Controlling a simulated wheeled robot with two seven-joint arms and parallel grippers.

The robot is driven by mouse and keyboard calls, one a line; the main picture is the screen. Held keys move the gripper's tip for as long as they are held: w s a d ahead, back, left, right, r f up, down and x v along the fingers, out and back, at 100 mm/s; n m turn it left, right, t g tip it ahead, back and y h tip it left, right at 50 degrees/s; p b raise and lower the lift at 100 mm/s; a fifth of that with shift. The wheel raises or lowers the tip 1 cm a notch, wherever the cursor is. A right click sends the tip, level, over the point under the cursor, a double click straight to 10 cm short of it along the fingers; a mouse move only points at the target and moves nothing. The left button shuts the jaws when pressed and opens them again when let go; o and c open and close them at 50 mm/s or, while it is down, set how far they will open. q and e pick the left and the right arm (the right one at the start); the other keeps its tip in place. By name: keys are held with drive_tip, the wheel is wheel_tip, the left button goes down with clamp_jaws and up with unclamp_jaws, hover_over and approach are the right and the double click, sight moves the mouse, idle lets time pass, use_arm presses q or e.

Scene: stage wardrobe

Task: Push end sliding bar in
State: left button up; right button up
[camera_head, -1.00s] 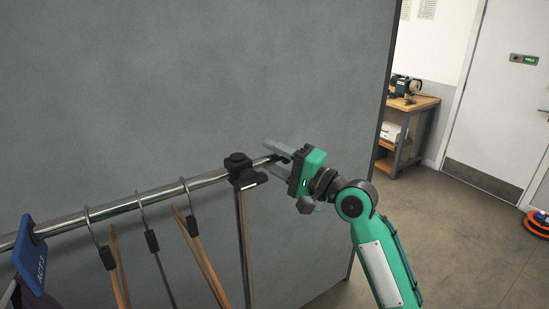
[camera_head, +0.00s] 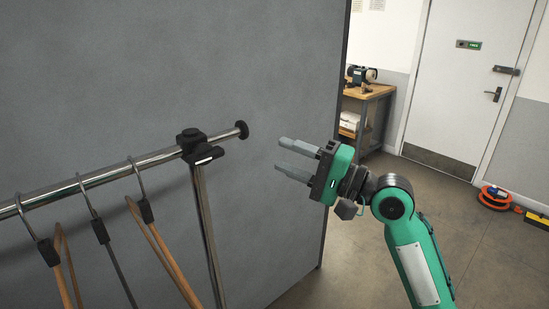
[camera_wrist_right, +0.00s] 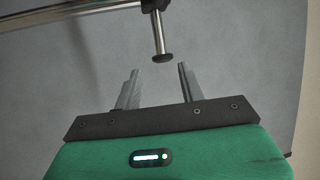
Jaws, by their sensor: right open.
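The end sliding bar (camera_head: 226,133) is a short chrome tube with a black end cap (camera_head: 242,130). It sticks out to the right of the black clamp (camera_head: 197,146) on top of the rack's upright post. My right gripper (camera_head: 279,154) is open and empty, to the right of the cap and apart from it, fingers pointing left. In the right wrist view the sliding bar (camera_wrist_right: 158,32) points down toward the gap between the open fingers (camera_wrist_right: 157,74), with its cap (camera_wrist_right: 162,57) just beyond the fingertips. My left gripper is not in view.
A chrome rail (camera_head: 108,173) left of the clamp carries several hangers (camera_head: 149,228). A grey panel (camera_head: 130,70) stands close behind the rack. Open floor lies to the right, with a wooden bench (camera_head: 366,95) and an orange cable reel (camera_head: 495,197) farther back.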

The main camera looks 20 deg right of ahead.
drive_tip(key=shift+s, duration=0.1)
drive_tip(key=shift+c, duration=1.1)
drive_tip(key=shift+w+d, duration=0.25)
drive_tip(key=shift+w, duration=0.05)
drive_tip(key=c, duration=0.4)
drive_tip(key=w+d+g, duration=0.1)
drive_tip(key=w+d, duration=0.1)
drive_tip(key=w+d+g+b, duration=0.1)
drive_tip(key=w+d, duration=0.1)
drive_tip(key=w, duration=0.1)
drive_tip(key=shift+w+d+f+n+g, duration=0.1)
drive_tip(key=shift+w+d+n+g, duration=0.1)
drive_tip(key=shift+n+g, duration=0.15)
clamp_jaws()
drive_tip(key=w+d+r+n+g+y+b, duration=0.2)
drive_tip(key=d+r+n+g, duration=0.1)
drive_tip(key=d+g, duration=0.15)
drive_tip(key=s+a+p+x, duration=0.1)
drive_tip(key=s+p+x, duration=0.1)
drive_tip(key=p+x, duration=0.5)
drive_tip(key=shift+s+x, duration=0.3)
drive_tip(key=shift+x, duration=2.1)
